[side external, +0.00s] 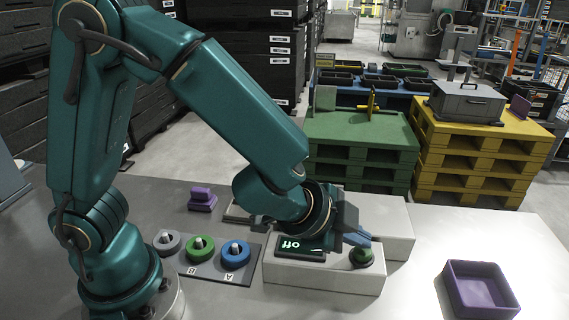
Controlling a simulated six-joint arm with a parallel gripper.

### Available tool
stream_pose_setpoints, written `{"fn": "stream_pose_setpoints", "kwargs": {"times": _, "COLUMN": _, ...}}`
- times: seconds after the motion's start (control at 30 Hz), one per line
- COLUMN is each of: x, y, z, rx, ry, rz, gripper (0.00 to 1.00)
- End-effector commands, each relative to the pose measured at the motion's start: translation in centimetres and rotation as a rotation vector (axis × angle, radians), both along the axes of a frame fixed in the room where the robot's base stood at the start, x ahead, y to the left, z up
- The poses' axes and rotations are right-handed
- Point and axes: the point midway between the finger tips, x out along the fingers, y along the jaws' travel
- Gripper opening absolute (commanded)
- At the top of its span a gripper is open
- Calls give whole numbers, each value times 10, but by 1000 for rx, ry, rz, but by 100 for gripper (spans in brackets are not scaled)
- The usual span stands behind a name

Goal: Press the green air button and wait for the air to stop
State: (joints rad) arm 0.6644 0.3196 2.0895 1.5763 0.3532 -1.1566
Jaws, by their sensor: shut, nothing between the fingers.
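The green air button (362,259) is a round knob at the right end of a pale box (322,279) on the table. A dark display (300,248) with glowing green letters sits on the same box, left of the button; it seems to read "off". My gripper (362,240) is shut and empty, its fingertips pointing right and down at the top of the button. They are very close to it or touching; I cannot tell which. My wrist hides part of the box behind the display.
Left of the box, a grey plate (221,269) holds grey, green and blue ring pieces on pegs, with labels A and B. A purple block (202,197) stands behind it. A purple tray (449,291) sits at the right. The table between box and tray is clear.

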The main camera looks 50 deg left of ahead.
Motion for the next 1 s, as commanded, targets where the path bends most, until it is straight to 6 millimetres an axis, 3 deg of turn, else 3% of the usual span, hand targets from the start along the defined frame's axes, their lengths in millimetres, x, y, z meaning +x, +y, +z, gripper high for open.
{"fn": "stream_pose_setpoints", "kwargs": {"times": 1.0, "x": 0, "y": 1, "z": -6, "rx": 1, "ry": 1, "rz": 2, "gripper": 0}}
